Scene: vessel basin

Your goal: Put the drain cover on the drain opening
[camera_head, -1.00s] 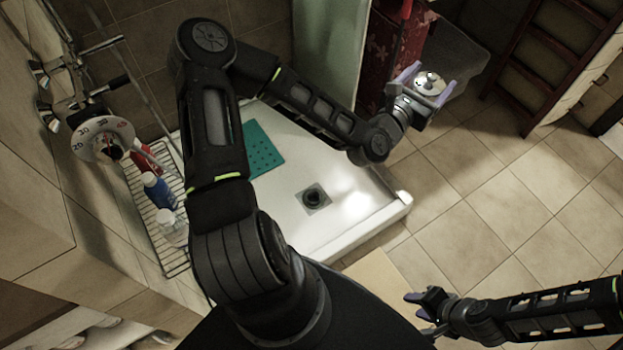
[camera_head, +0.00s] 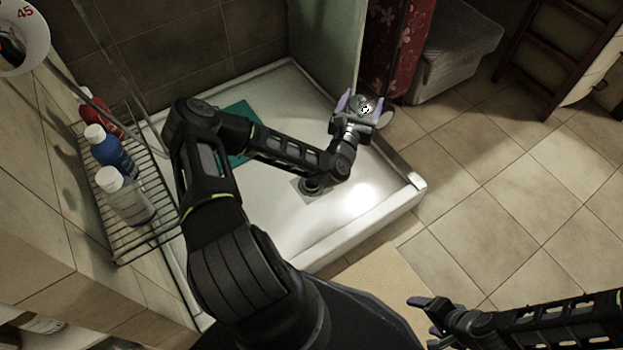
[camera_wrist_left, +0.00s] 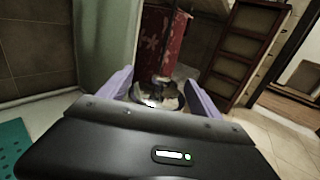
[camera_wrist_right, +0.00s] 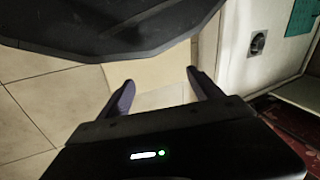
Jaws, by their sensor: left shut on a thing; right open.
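The drain cover (camera_head: 364,106) is a round, shiny metal disc with a small knob. My left gripper (camera_head: 361,103) is shut on it and holds it above the back right part of the white shower tray (camera_head: 330,240). In the left wrist view the cover (camera_wrist_left: 160,96) sits between the two purple fingers. The drain opening (camera_head: 308,189) is partly hidden behind my left forearm in the head view. It shows clear as a dark round hole in the right wrist view (camera_wrist_right: 258,42). My right gripper (camera_head: 428,306) is open and empty, low at the front right, outside the tray.
A teal mat (camera_head: 238,122) lies in the tray, partly behind my left arm. A wire rack (camera_head: 130,228) with several bottles is at the left. A glass panel (camera_head: 328,42) and a red flowered curtain (camera_head: 398,40) stand at the back.

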